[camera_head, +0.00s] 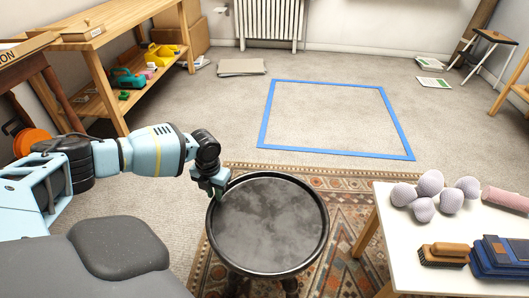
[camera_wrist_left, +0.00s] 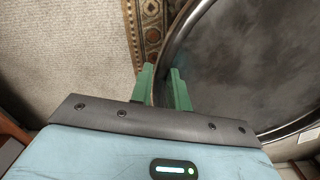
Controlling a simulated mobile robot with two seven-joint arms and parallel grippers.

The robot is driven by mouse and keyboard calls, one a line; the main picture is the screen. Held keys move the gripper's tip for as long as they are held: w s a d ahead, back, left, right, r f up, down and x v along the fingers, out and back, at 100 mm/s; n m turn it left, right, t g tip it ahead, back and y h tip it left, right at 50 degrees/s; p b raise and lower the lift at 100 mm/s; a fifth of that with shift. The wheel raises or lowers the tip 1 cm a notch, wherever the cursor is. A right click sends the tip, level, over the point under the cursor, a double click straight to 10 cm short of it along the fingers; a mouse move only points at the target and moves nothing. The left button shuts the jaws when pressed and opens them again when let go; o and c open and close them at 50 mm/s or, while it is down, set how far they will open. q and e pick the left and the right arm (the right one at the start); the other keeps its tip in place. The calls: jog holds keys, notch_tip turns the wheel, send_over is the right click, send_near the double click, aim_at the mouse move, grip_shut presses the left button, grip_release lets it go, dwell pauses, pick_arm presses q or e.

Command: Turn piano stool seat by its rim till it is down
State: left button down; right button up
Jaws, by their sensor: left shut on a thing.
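The piano stool seat (camera_head: 268,222) is a round black disc with a raised rim and a dusty top. It stands in the lower middle of the head view, on dark legs over a patterned rug. My left gripper (camera_head: 217,192) is at the upper left of the seat, shut on its rim. In the left wrist view the green fingers (camera_wrist_left: 165,88) sit on either side of the rim, and the seat (camera_wrist_left: 250,60) fills the right side. The seat's screw and most of the legs are hidden under the seat. My right gripper is not in view.
A wooden shelf (camera_head: 100,70) stands at the left. Blue tape (camera_head: 335,154) marks a clear floor square beyond the rug (camera_head: 345,195).

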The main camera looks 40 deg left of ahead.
pick_arm(q)
jog(key=shift+w+d+r, duration=0.2)
jog(key=shift+w, duration=0.05)
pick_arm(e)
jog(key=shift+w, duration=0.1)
pick_arm(q)
jog(key=shift+w+a+f+m+b, duration=0.15)
jog(key=shift+w+m+b, duration=0.25)
jog(key=shift+w+b, duration=0.3)
jog(key=w+m+b, duration=0.2)
jog(key=w+b, duration=0.1)
jog(key=shift+w+a+m+b, duration=0.15)
jog(key=shift+w+m+b, duration=0.15)
jog(key=shift+w+a+m+b, duration=0.1)
jog(key=shift+w+m+b, duration=0.25)
jog(key=shift+b, duration=0.4)
jog(key=shift+w+b, duration=0.3)
jog(key=shift+b, duration=0.3)
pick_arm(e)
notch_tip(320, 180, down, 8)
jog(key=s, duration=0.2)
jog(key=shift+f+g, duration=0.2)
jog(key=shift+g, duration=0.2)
